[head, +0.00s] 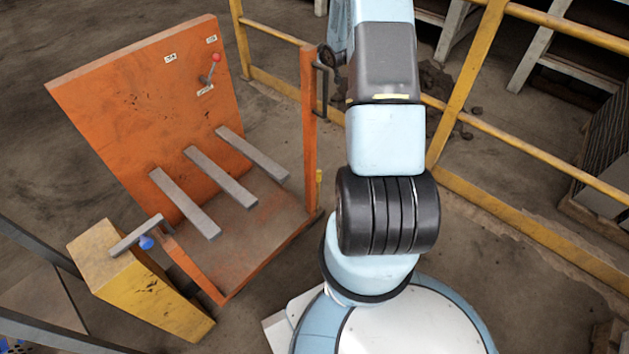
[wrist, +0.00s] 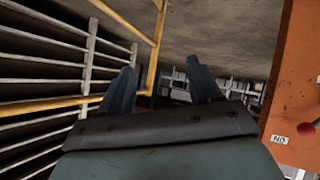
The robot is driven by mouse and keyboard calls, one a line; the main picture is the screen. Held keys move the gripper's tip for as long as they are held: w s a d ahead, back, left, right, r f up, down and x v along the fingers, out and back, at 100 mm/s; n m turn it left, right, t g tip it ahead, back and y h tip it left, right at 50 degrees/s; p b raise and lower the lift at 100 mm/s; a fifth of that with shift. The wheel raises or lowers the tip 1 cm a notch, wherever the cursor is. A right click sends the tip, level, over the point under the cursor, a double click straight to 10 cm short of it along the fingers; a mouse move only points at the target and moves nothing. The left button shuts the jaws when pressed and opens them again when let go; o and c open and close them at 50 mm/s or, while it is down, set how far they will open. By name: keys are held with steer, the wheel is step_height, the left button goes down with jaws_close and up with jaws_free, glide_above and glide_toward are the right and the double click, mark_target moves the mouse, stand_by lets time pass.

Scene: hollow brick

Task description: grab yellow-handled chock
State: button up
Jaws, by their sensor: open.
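A small yellow upright piece (head: 319,177) shows beside the right edge of the orange stand in the head view. It may be the yellow handle of a chock, but the rest is hidden and I cannot be sure. In the head view my arm rises past the top edge, so my gripper is out of that picture. No chock shows in the wrist view.
The orange stand (head: 160,95) has a lever with a red knob (head: 216,57) and several grey bars. The yellow block (head: 140,285) is at its left. Yellow railings (head: 520,147) run behind and right. The wrist view shows slatted racks (wrist: 40,70) and the orange panel (wrist: 295,75).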

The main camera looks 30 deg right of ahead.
steer(key=s+d+f+t+y, duration=0.1)
steer(key=s+f, duration=0.3)
steer(key=f, duration=1.1)
steer(key=s+d+f+t+y, duration=0.15)
steer(key=s+f, duration=0.25)
steer(key=f, duration=1)
steer(key=s+a+f+m+t, duration=0.15)
steer(key=s+a+f, duration=0.25)
steer(key=s+f, duration=0.5)
steer(key=s+a+f+m+t, duration=0.1)
steer(key=s+a+f+t, duration=0.25)
steer(key=s+f, duration=0.6)
steer(key=shift+g, duration=0.45)
steer(key=w, duration=0.4)
steer(key=w+a, duration=0.1)
steer(key=w, duration=0.4)
steer(key=w+a, duration=0.1)
steer(key=w, duration=0.3)
steer(key=shift+w+f, duration=0.25)
steer(key=shift+w, duration=0.15)
jaws_close()
